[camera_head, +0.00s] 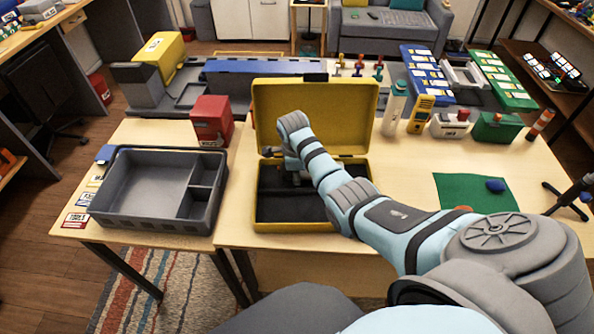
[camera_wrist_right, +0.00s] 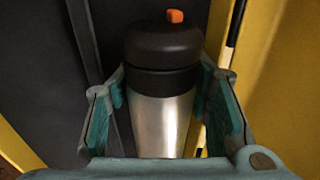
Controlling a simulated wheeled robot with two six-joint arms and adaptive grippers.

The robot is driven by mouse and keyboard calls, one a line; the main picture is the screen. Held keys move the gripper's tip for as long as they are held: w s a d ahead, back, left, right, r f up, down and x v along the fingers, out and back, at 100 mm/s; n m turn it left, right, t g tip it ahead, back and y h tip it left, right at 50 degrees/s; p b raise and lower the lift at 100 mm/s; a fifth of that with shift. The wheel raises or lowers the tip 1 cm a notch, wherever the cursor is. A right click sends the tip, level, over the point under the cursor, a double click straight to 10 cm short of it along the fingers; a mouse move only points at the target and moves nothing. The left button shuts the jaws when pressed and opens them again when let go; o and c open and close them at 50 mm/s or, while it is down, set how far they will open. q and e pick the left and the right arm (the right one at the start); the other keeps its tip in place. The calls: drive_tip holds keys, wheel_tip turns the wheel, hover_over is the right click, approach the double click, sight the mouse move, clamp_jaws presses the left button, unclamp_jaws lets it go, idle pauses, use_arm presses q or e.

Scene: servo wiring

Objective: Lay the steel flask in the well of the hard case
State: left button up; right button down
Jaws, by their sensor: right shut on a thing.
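The yellow hard case (camera_head: 330,105) stands open on the table in the head view, its lid raised at the back. Its dark well (camera_head: 295,212) faces up at the front. My right gripper (camera_head: 290,162) reaches into the case near the hinge side. In the right wrist view, the right gripper (camera_wrist_right: 163,88) is shut on the steel flask (camera_wrist_right: 160,125), which has a black cap and an orange tab. Dark lining and yellow case wall (camera_wrist_right: 285,90) surround it. My arm largely hides the flask in the head view, so whether it touches the well floor cannot be told. My left gripper is out of view.
A grey divided tray (camera_head: 150,190) is left of the case, with a red box (camera_head: 212,120) behind it. A white bottle (camera_head: 395,108) and a yellow meter (camera_head: 421,115) stand to the right. A green mat (camera_head: 465,195) lies further right. Bare table separates it from the case.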

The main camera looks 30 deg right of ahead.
drive_tip(key=shift+s+a+f, duration=0.15)
drive_tip(key=shift+s+f, duration=0.2)
drive_tip(key=shift+f, duration=0.1)
drive_tip(key=c, duration=1.1)
unclamp_jaws()
drive_tip(key=o, duration=0.3)
drive_tip(key=shift+w+f, duration=0.1)
drive_tip(key=shift+w, duration=0.1)
drive_tip(key=shift+o, duration=0.4)
drive_tip(key=shift+w+d+f, duration=0.1)
drive_tip(key=shift+w+d, duration=0.1)
drive_tip(key=shift+w, duration=0.05)
drive_tip(key=shift+r, duration=0.3)
